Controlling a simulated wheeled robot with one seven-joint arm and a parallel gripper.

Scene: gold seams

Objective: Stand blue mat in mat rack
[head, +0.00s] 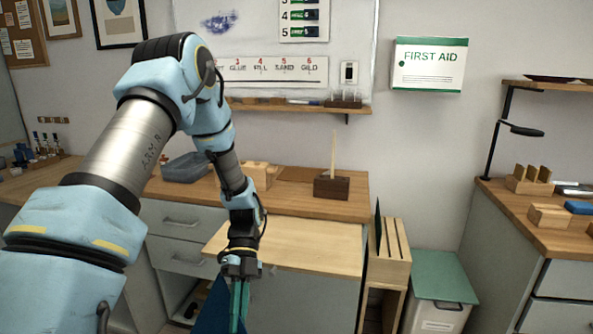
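My gripper (239,306) points down at the bottom of the head view, in front of the pale wooden pull-out board. Its teal fingers lie close together and appear shut on the blue mat (211,312), a dark blue sheet showing just left of them. The mat's lower part and the fingertips run out of the frame. The mat rack (393,247) is a pale wooden slotted stand right of the board, apart from my gripper. A thin dark sheet (378,228) stands upright at its left side.
The pale board (310,250) juts out beneath the back workbench, close to my gripper. A green-lidded bin (442,275) stands right of the rack. A dark wooden block with an upright stick (332,187) is on the bench. Another workbench (530,225) bounds the right.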

